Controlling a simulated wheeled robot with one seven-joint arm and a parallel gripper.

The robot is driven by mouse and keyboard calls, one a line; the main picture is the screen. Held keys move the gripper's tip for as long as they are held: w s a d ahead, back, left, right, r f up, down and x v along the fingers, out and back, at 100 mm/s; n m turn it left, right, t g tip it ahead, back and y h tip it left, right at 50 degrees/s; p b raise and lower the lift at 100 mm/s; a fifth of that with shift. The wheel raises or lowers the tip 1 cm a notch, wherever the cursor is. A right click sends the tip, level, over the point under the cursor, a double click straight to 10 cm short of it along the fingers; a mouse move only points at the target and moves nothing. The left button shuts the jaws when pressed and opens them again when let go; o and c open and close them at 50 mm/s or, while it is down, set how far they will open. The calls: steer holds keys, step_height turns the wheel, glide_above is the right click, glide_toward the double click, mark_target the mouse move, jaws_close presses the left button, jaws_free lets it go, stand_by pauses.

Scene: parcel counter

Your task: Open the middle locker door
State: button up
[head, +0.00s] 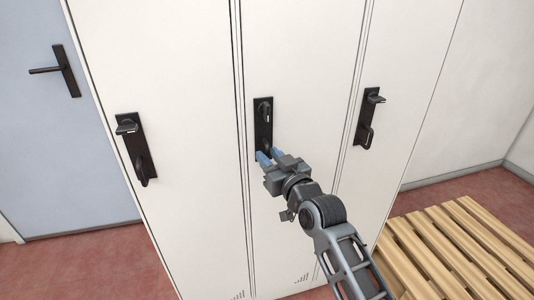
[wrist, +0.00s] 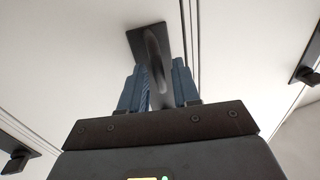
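The middle locker door (head: 300,60) is a cream-white panel, and it looks closed, flush with its neighbours. Its black latch plate (head: 263,112) has a knob at the top and a handle at the lower end. My gripper (head: 270,156) is at the lower end of that plate, with its blue fingers pointing at the door. In the wrist view the fingers (wrist: 158,88) stand apart, one on each side of the dark handle (wrist: 155,55). I cannot tell whether they touch it. My gripper hides part of the handle in the head view.
The left locker has a black handle plate (head: 137,149), and the right locker has another (head: 369,118). A wooden slatted pallet (head: 450,250) lies on the red floor at the lower right. A blue-grey door (head: 50,130) is at the far left.

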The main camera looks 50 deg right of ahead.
steer(key=shift+x, duration=0.8)
steer(key=shift+c, duration=0.4)
jaws_close()
